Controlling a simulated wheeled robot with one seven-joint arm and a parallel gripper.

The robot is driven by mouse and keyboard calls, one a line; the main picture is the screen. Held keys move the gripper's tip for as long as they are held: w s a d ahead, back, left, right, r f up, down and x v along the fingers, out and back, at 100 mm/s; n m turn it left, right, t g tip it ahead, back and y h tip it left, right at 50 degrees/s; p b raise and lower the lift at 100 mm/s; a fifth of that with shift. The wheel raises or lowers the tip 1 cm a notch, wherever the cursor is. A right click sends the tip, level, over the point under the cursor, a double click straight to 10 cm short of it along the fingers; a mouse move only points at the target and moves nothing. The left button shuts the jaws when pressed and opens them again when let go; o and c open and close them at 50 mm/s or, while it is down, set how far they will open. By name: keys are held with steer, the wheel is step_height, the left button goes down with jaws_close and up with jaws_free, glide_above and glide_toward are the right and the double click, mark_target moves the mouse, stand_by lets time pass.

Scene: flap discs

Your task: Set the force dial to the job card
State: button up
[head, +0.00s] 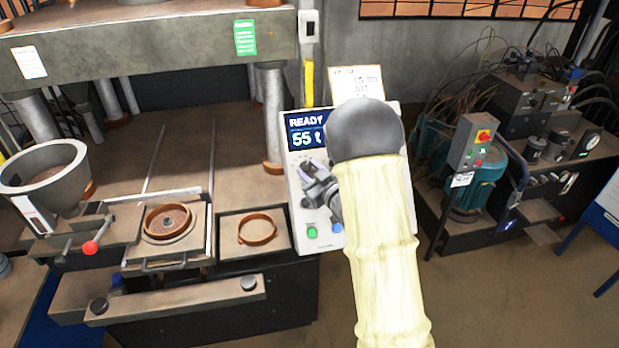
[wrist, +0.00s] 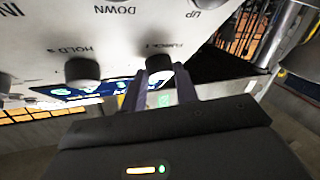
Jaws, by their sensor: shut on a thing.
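The white control panel (head: 312,232) stands right of the press, with a display (head: 306,132) that reads READY and 55 t. The force dial (wrist: 160,69) is a round knob under a FORCE label in the wrist view. My gripper (wrist: 161,86) is shut on it, one finger on each side. In the head view my gripper (head: 316,182) reaches the panel below the display, and my arm hides the panel's right part. The job card (head: 355,80) stands above the panel; its writing is too small to read surely and its lower part is hidden.
A HOLD knob (wrist: 82,71) sits beside the force dial. A green button (head: 311,231) and a blue button (head: 337,227) are low on the panel. The press bed (head: 185,125) is at the left, a teal motor unit (head: 480,185) at the right.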

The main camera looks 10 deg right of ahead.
steer(key=shift+d+n+g+y+b, duration=0.1)
steer(key=shift+n+g+y+b, duration=0.4)
steer(key=shift+n, duration=0.5)
steer(key=shift+d+n+g+y+b, duration=0.1)
steer(key=shift+n+g+y+b, duration=0.4)
steer(key=shift+n, duration=0.5)
steer(key=shift+r, duration=0.1)
steer(key=o, duration=1)
steer(key=shift+c, duration=0.2)
steer(key=b+v, duration=0.5)
steer(key=v, duration=1.2)
steer(key=shift+d+b, duration=0.25)
steer(key=shift+b, duration=0.1)
